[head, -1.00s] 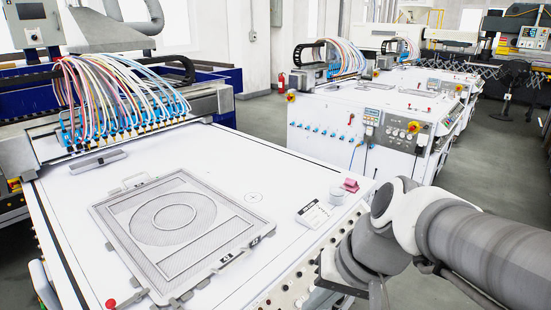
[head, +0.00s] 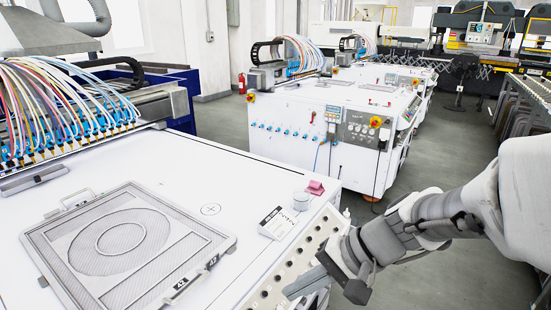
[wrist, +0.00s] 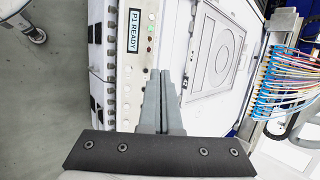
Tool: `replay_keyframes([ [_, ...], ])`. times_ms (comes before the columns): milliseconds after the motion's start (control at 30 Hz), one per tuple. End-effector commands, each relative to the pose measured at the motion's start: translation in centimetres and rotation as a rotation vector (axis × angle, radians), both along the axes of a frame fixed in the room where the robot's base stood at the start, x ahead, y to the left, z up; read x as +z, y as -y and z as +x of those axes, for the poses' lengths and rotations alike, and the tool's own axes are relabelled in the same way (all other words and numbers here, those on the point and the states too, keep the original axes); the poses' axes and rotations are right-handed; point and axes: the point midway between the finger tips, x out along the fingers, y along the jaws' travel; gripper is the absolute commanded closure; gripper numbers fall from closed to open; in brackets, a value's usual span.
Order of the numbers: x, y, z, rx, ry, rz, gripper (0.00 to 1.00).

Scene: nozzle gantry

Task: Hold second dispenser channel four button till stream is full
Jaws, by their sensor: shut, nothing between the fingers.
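Small round buttons (head: 287,268) run along the angled front panel of the near white dispensing table. In the wrist view a column of pale buttons (wrist: 127,88) lies just left of my fingers. My gripper (head: 290,292) is shut and empty, its fingers pointing at this panel in the head view. In the wrist view the two fingertips (wrist: 164,72) are together beside the buttons; I cannot tell whether they touch one. Which button is channel four cannot be read. A nozzle row (head: 70,135) with coloured hoses stands over the table's far side; no stream is discernible.
A framed mesh screen (head: 170,225) lies on the near table. A labelled card (head: 278,222), a small white cup (head: 300,200) and a pink block (head: 316,187) sit near its right edge. A display (wrist: 134,30) reads "P1 READY". Another white machine (head: 320,135) stands behind, across grey floor.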

Motion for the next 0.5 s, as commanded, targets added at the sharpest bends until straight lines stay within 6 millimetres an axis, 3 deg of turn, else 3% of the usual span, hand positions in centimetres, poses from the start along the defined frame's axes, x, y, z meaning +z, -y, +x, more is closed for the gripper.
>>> replay_keyframes([
  [33, -1.0, 0.1, 0.9, -0.042, -0.032, 0.053, 1.00],
  [267, -3.5, 0.8, 5.4, -0.247, -0.129, 0.301, 1.00],
  [500, -6.9, 3.6, 10.5, -0.493, -0.193, 0.545, 1.00],
])
